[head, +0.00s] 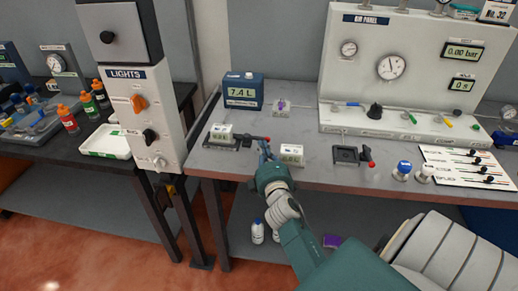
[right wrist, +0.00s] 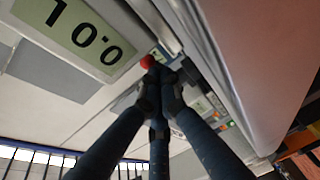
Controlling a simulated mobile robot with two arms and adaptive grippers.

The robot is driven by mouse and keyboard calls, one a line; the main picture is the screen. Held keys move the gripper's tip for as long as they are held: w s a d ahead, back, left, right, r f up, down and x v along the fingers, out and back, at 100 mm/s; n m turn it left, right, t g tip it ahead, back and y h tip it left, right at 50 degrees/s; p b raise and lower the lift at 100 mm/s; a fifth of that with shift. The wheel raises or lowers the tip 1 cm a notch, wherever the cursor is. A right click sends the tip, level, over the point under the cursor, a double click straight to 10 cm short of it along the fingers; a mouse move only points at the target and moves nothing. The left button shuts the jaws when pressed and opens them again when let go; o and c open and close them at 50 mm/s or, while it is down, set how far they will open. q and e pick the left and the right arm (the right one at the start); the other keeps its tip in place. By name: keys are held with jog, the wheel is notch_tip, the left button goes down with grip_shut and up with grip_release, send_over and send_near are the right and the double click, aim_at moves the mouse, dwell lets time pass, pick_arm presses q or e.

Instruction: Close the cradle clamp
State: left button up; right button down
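A dark clamp base (head: 240,142) sits on the bench. Its lever ends in a red knob (head: 266,139) pointing right. A pale block with a display (head: 221,134) stands at its left end. My right gripper (head: 265,151) is just in front of the red knob. In the right wrist view its fingers (right wrist: 160,75) are drawn together at the tips, with the red knob (right wrist: 147,61) right beside them. I cannot tell whether they touch it. A second dark fixture (head: 346,155) with a red-knobbed lever (head: 367,155) stands farther right. My left gripper is not in view.
Another display block (head: 292,154) stands close right of my gripper. The air panel (head: 390,65) fills the back right. Blue and white knobs (head: 403,170) stand near the front edge.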

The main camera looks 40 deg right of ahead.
jog(key=shift+d, duration=0.3)
dwell(0.5)
jog(key=v, duration=0.7)
jog(key=shift+s+a, duration=0.15)
jog(key=shift+s, duration=0.05)
jog(key=shift+f, duration=0.1)
dwell(0.4)
